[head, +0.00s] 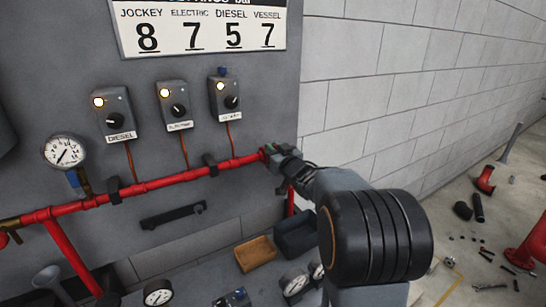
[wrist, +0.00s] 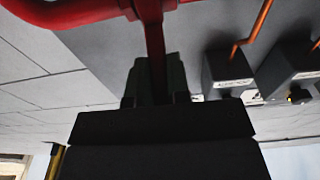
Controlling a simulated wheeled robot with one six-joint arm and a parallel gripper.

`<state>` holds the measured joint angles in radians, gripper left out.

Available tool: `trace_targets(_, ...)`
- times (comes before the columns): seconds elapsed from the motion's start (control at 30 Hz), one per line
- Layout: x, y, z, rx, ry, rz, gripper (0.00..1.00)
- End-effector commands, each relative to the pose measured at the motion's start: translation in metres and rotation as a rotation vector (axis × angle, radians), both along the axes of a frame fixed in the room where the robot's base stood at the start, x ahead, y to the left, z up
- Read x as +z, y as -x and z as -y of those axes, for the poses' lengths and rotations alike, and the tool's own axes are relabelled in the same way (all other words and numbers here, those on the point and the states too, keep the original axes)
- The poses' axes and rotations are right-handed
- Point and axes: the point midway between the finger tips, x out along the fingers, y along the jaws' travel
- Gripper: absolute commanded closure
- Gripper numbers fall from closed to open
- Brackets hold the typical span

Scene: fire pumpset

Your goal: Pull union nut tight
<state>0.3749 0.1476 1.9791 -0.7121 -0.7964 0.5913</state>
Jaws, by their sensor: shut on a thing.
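My gripper (head: 277,152) is at the right end of the red horizontal pipe (head: 150,185), by the panel edge. In the wrist view my gripper (wrist: 157,82) has its dark jaws on both sides of a dark red bar (wrist: 155,45) and is shut on it. The bar meets a red pipe (wrist: 75,12) at the top of that view, where a red collar (wrist: 130,8) shows. I cannot tell which part is the union nut; my gripper and arm hide much of the joint in the head view.
Three control boxes (head: 115,115) with lit lamps and a gauge (head: 65,151) are above the pipe on the grey panel. Below are an orange-brown tray (head: 255,254), a dark box (head: 296,235) and loose gauges (head: 158,292). Loose fittings (head: 485,180) lie on the floor at right.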

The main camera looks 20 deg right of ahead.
Motion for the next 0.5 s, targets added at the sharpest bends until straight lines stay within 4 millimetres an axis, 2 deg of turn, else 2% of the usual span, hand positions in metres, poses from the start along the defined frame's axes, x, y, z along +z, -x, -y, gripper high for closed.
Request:
trace_targets(0.03, -0.014, 0.002, 0.0, 0.0, -0.002, 0.031, 1.0)
trace_targets(0.1, -0.019, 0.003, 0.0, 0.001, -0.007, 0.076, 1.0)
trace_targets(0.5, -0.035, 0.012, 0.001, 0.001, -0.036, 0.332, 1.0)
